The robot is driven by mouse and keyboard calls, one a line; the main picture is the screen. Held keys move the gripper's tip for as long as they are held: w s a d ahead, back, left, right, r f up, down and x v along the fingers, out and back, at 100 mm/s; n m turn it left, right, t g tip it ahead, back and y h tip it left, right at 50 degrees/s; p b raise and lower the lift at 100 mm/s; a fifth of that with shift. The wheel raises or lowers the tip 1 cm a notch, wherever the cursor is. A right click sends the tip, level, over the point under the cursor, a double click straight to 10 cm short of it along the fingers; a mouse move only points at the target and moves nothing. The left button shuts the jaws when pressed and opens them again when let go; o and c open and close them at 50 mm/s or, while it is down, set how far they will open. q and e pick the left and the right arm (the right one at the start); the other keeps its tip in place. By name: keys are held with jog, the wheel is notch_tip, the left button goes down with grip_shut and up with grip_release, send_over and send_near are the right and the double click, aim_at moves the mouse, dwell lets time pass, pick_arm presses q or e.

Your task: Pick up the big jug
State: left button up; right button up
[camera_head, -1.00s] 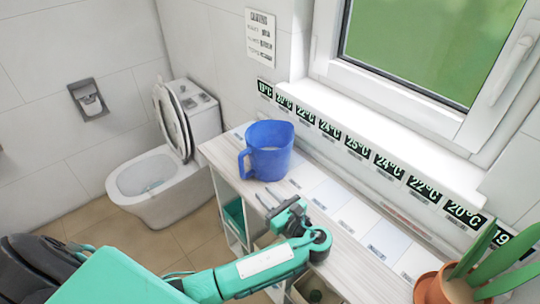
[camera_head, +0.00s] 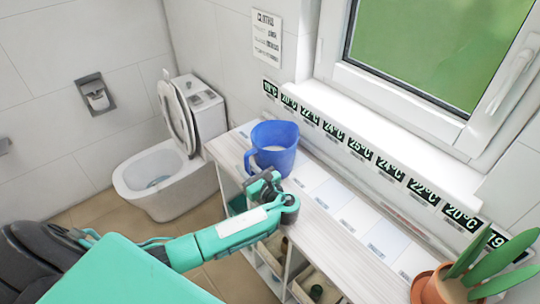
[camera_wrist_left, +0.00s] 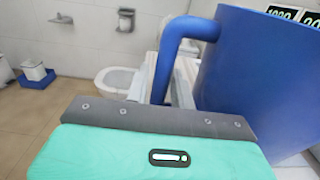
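The big blue jug (camera_head: 275,148) stands upright on the far left end of the counter, its handle toward my left arm. My left gripper (camera_head: 259,180) is at the counter's front edge, beside the jug's handle. Its dark fingers look apart, though they are small and partly merge with the handle. In the left wrist view, the jug (camera_wrist_left: 262,75) fills the right side and its handle (camera_wrist_left: 165,65) is upright in front of the gripper's palm. My right gripper is out of view.
The white counter (camera_head: 335,225) runs along the wall below the window sill (camera_head: 380,140), with open compartments underneath. A potted cactus (camera_head: 432,287) stands at its near right end. A toilet (camera_head: 155,175) is left of the counter. The counter's middle is clear.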

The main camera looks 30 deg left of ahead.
pick_arm(q)
grip_shut()
jog(key=shift+d+f, duration=0.1)
dwell(1.2)
